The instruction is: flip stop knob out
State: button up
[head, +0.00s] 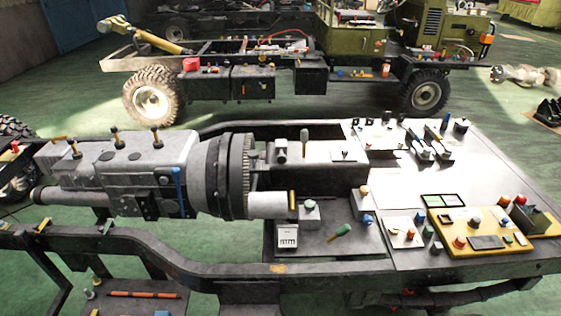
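I cannot tell which control is the stop knob, as no label is readable. Candidates are small red or orange knobs on the bench at right. A yellow control panel (484,228) carries a red-orange knob (503,201) at its back and another (460,242) at its left front. A pale plate left of it carries a small red knob (410,234). An orange-topped knob (364,190) stands on a small box nearer the middle. Whether any knob is in or out is too small to tell. My gripper is not in view.
A grey engine and gearbox (140,175) fills the left of the black frame. A green-handled lever (341,231) and an upright lever (304,138) stick up near the middle. The pale plate (475,175) behind the yellow panel is mostly bare. A green truck (440,30) stands behind.

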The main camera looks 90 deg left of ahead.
aim_at(282, 158)
jog(key=u, duration=0.1)
jog(key=k, duration=0.15)
jog(key=u, duration=2.8)
jog(key=i, duration=0.6)
jog(key=k, duration=0.1)
jog(key=u, duration=0.15)
